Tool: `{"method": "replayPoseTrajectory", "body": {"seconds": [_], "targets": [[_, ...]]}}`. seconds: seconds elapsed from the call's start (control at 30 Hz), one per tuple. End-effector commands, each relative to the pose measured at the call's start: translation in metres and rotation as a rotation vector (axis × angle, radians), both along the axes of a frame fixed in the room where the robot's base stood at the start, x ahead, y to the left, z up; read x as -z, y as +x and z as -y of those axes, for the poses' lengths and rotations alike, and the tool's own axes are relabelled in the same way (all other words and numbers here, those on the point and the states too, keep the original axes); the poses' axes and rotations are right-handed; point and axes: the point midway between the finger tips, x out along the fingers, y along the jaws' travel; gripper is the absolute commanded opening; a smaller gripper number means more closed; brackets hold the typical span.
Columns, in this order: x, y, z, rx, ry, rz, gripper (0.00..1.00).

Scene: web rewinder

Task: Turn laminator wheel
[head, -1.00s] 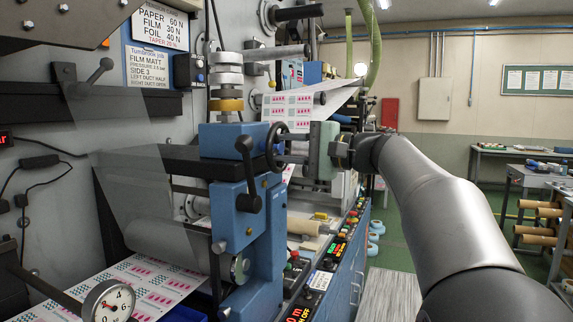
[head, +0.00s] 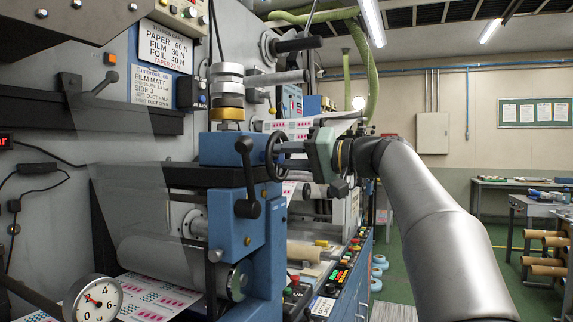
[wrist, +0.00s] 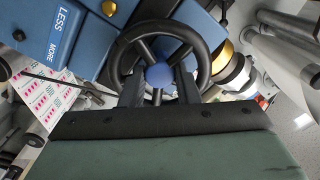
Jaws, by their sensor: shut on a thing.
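The laminator wheel is a black spoked handwheel (head: 269,151) on the right side of the blue laminator frame (head: 227,147). In the wrist view the wheel (wrist: 208,62) faces me, with a blue hub and three spokes. My gripper (head: 282,154) reaches it from the right, its green body tilted. In the wrist view the two dark fingers of my gripper (wrist: 158,88) stand on either side of the lower spoke, overlapping the rim. They are shut on the wheel. The exact finger contact is hard to see.
A black lever with a ball end (head: 247,177) hangs close left of the wheel. A "LESS / MORE" label (wrist: 60,32) is beside the wheel. The aisle on the right is open.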

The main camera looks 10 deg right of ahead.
Motion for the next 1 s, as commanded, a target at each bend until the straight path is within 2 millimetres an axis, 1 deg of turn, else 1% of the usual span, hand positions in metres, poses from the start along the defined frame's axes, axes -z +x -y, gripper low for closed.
{"method": "replayPoseTrajectory", "body": {"seconds": [0.03, 0.23, 0.7, 0.73, 1.0], "targets": [[0.0024, 0.0002, 0.0003, -0.001, -0.012, 0.012, 0.06], [0.0015, 0.0001, 0.0003, -0.001, -0.037, 0.047, 0.06], [0.0010, 0.0001, 0.0003, -0.001, -0.043, 0.054, 0.06], [0.0010, 0.0001, 0.0002, -0.001, -0.043, 0.054, 0.37], [0.0004, -0.0002, 0.0005, 0.000, -0.042, 0.055, 0.37]]}}
